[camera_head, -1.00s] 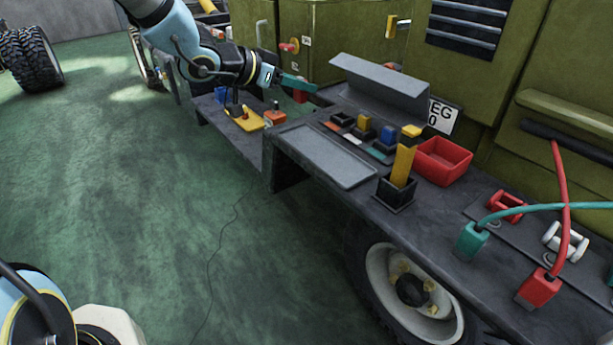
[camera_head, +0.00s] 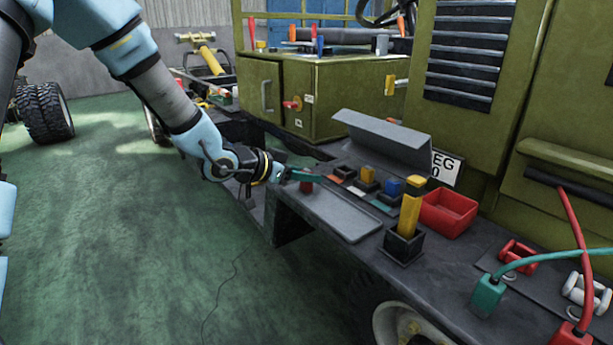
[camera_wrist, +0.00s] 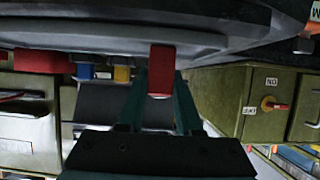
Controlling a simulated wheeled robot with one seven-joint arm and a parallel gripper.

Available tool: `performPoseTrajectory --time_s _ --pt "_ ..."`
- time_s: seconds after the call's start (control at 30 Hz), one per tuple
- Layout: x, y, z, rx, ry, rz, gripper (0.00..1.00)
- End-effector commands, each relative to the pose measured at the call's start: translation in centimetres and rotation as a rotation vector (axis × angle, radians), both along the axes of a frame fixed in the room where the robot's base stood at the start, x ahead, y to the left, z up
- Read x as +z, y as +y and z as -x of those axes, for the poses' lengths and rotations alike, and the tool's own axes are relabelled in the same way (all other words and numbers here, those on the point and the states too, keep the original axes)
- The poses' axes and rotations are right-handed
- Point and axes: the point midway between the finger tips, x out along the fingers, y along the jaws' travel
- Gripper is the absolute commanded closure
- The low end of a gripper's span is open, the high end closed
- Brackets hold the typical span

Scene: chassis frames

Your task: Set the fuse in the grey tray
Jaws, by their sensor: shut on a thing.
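My gripper (camera_head: 312,178) is shut on the red fuse (camera_head: 306,187), which hangs down between its green fingers. In the wrist view the fuse (camera_wrist: 161,70) shows as a red block between the two fingertips. The grey tray (camera_head: 345,222) is a flat, shallow, empty-looking tray on the dark bench. The fuse is above the far left end of the tray; I cannot tell how high, but it looks a little clear of it.
Behind the tray is a box with a raised grey lid (camera_head: 383,138) and several blocks, including yellow (camera_head: 367,174) and blue (camera_head: 392,187). A yellow bar (camera_head: 411,206) stands in a black holder (camera_head: 403,245). A red bin (camera_head: 448,212) is to the right.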

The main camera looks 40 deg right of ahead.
Motion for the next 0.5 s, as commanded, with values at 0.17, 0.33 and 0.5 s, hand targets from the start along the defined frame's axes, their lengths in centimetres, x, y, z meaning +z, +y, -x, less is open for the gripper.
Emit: performPoseTrajectory --time_s 0.17,0.33,0.5 --pt "-0.22 0.01 -0.01 0.000 0.001 0.000 1.00" --pt "-0.25 0.01 -0.02 0.000 0.001 0.000 0.53" --pt "-0.24 0.01 -0.03 0.000 0.001 0.000 0.36"
